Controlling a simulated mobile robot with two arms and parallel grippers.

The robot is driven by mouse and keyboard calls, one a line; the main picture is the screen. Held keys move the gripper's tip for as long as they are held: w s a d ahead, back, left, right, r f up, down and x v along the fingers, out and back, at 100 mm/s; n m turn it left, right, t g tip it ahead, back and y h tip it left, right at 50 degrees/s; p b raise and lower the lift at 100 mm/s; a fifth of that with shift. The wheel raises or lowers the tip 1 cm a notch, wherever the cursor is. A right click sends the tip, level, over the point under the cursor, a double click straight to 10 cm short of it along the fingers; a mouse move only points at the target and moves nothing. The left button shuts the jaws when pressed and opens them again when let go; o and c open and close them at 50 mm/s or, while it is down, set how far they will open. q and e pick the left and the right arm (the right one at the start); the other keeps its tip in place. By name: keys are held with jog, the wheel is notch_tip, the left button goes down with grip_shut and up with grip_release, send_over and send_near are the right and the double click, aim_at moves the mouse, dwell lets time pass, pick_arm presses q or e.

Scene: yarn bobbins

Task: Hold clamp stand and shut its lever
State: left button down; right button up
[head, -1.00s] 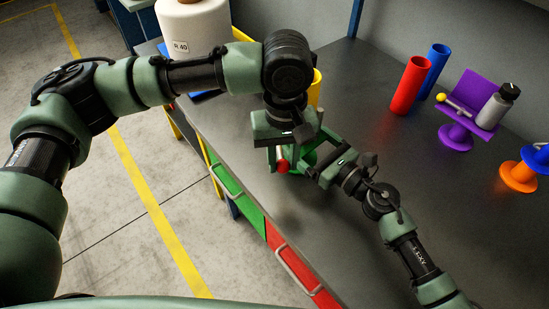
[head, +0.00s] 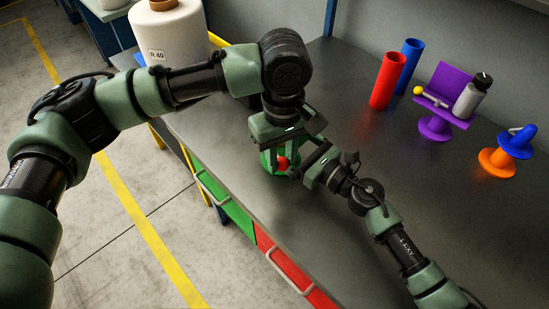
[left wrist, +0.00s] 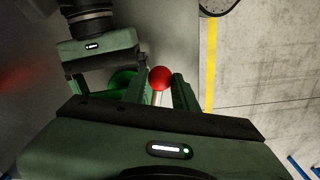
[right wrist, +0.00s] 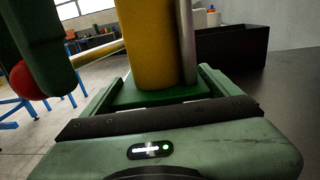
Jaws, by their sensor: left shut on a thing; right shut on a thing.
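The clamp stand's green base (head: 267,162) is mostly hidden by my grippers in the head view. The lever's red knob (head: 282,163) sits between the fingers of my left gripper (head: 286,158), which is shut on the lever. The knob also shows between those fingers in the left wrist view (left wrist: 160,78). My right gripper (head: 313,166) reaches in from the right and is shut on the stand. In the right wrist view its fingers flank the green base (right wrist: 160,93), with a silver rod (right wrist: 187,45) upright beside a yellow cylinder (right wrist: 152,45).
A large white bobbin (head: 172,42) is at the upper left. The right table front is clear.

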pick_arm(q)
jog(key=shift+w+d+n, duration=0.6)
jog(key=shift+d+n, duration=0.15)
jog(key=shift+n, duration=0.15)
pick_arm(e)
jog(key=shift+s, duration=0.1)
pick_arm(q)
jog(key=shift+w+d+n, duration=0.7)
jog(key=shift+n, duration=0.1)
jog(key=c, duration=1.1)
grip_release()
jog(key=shift+w, duration=0.1)
jog(key=shift+d, duration=0.1)
jog(key=shift+r, duration=3)
